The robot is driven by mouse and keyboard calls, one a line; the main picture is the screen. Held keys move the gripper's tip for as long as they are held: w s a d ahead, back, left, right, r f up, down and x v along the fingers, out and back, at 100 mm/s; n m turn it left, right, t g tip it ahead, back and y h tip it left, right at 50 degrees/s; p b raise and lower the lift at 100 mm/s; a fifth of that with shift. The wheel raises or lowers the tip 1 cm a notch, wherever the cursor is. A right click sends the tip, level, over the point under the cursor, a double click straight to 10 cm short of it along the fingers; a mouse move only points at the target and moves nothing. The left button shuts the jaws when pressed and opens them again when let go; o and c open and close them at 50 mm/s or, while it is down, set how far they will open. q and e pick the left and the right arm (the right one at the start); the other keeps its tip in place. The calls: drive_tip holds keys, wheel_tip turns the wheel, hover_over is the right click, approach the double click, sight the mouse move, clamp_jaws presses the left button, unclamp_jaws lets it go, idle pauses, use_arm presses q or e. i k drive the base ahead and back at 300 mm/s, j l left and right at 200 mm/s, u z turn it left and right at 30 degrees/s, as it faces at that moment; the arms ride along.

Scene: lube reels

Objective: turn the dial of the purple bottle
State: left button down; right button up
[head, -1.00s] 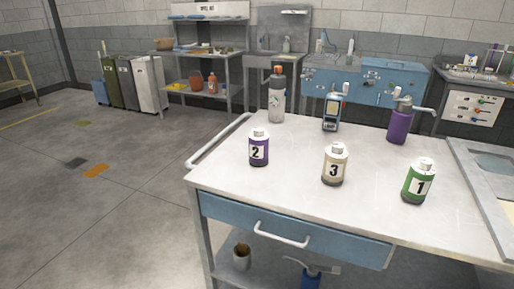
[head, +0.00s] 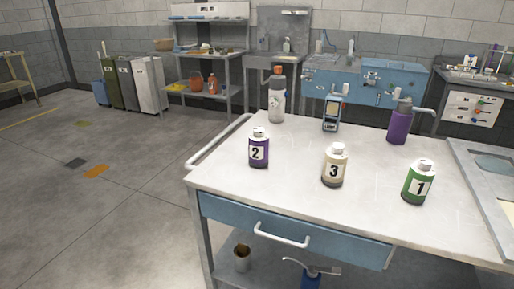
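A purple bottle (head: 259,149) with a white cap and a label reading 2 stands upright on the cart's white top (head: 225,172), left of centre. A larger purple container (head: 399,126) with a grey pump-like top and a spout pointing right stands at the back right of the same top. I cannot make out a dial on either one. Neither of my grippers is in the head view.
A cream bottle marked 3 (head: 334,166) and a green bottle marked 1 (head: 419,182) stand near the front. A white rail (head: 219,142) edges the left side. The floor at left is mostly clear.

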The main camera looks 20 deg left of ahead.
sight(258, 133)
drive_tip(key=j+z, duration=0.15)
drive_tip(key=z, duration=0.15)
drive_tip(key=j+z, duration=0.2)
drive_tip(key=z, duration=0.15)
drive_tip(key=j+z, duration=0.35)
drive_tip(key=j, duration=0.4)
drive_tip(key=k+j, duration=0.1)
drive_tip(key=j, duration=0.3)
drive_tip(key=j+z, duration=0.1)
drive_tip(key=j, duration=0.25)
drive_tip(key=k+j, duration=0.15)
drive_tip(key=j, duration=0.25)
drive_tip(key=k+j+z, duration=0.1)
drive_tip(key=j, duration=0.25)
